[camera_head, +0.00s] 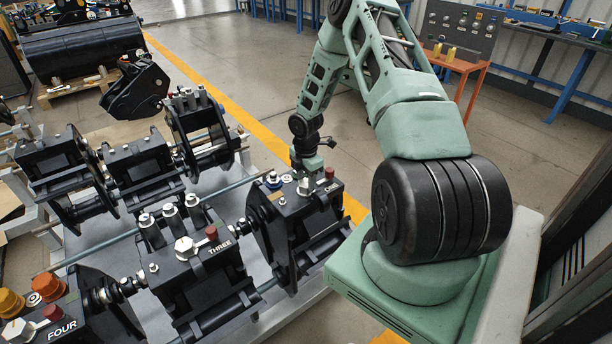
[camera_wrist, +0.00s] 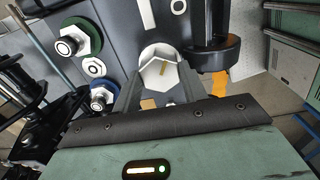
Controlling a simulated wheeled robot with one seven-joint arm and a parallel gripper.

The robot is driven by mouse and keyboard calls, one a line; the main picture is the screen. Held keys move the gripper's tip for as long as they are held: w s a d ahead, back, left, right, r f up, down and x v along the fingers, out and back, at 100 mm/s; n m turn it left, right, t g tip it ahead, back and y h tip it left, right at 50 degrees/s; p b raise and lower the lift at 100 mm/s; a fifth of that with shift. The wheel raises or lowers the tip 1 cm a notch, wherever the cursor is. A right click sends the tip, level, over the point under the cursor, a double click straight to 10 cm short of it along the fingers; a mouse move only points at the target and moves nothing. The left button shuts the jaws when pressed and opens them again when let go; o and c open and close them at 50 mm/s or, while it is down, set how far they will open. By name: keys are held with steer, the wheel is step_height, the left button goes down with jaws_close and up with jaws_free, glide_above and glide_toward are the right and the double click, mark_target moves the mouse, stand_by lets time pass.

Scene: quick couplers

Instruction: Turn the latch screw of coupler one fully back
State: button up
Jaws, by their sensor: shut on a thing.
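Coupler one (camera_head: 318,225) is a black block marked ONE, right of the middle in the head view. My gripper (camera_wrist: 157,84) is shut on the screw head, one finger on each side. In the head view my gripper (camera_head: 304,178) points down onto the coupler's top and hides most of the screw.
A green-ringed fitting (camera_wrist: 79,40) and a blue-ringed fitting (camera_wrist: 102,96) stand left of the screw. A black round post (camera_wrist: 213,52) stands close on the right. Coupler three (camera_head: 205,265) and coupler four (camera_head: 75,320) are nearer the camera, to the left.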

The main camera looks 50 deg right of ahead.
mark_target(306, 182)
steer(key=n+p, duration=0.3)
steer(key=n, duration=0.3)
steer(key=shift+r+n, duration=0.15)
steer(key=shift+n, duration=0.15)
steer(key=n+p, duration=0.2)
steer(key=n, duration=0.3)
steer(key=shift+w, duration=0.1)
steer(key=shift+n, duration=0.3)
steer(key=o, duration=1)
steer(key=shift+c, duration=0.2)
step_height(306, 182, up, 17)
steer(key=b, duration=0.1)
